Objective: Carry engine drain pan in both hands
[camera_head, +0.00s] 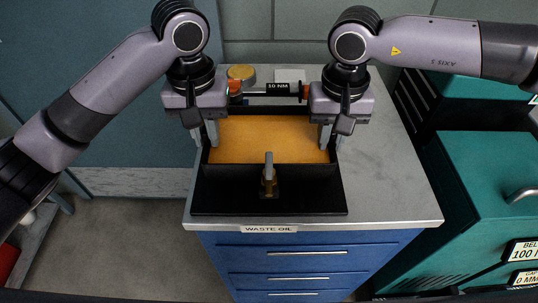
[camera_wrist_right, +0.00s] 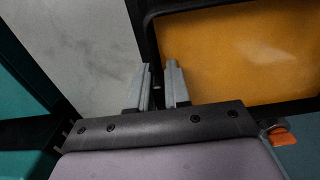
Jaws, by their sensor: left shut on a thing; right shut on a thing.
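The engine drain pan (camera_head: 310,190) is a black open tray with orange-brown liquid or a flat orange surface in its rear part. It sits over the top of a blue cabinet; whether it touches the top I cannot tell. My left gripper (camera_head: 213,138) is shut on the pan's left wall. My right gripper (camera_head: 327,138) is shut on the pan's right wall. In the right wrist view, the right fingers (camera_wrist_right: 160,84) straddle the pan's black rim (camera_wrist_right: 148,35), with the orange surface beside them. A small metal and brass fitting (camera_head: 269,178) stands at the pan's front part.
The blue cabinet's grey top (camera_head: 390,185) is clear to the right of the pan. Behind the pan lie a tool marked 10 NM (camera_head: 280,89) and a round yellowish item (camera_head: 241,72). A label reads WASTE OIL (camera_head: 269,229). Teal cabinets (camera_head: 480,170) stand at the right.

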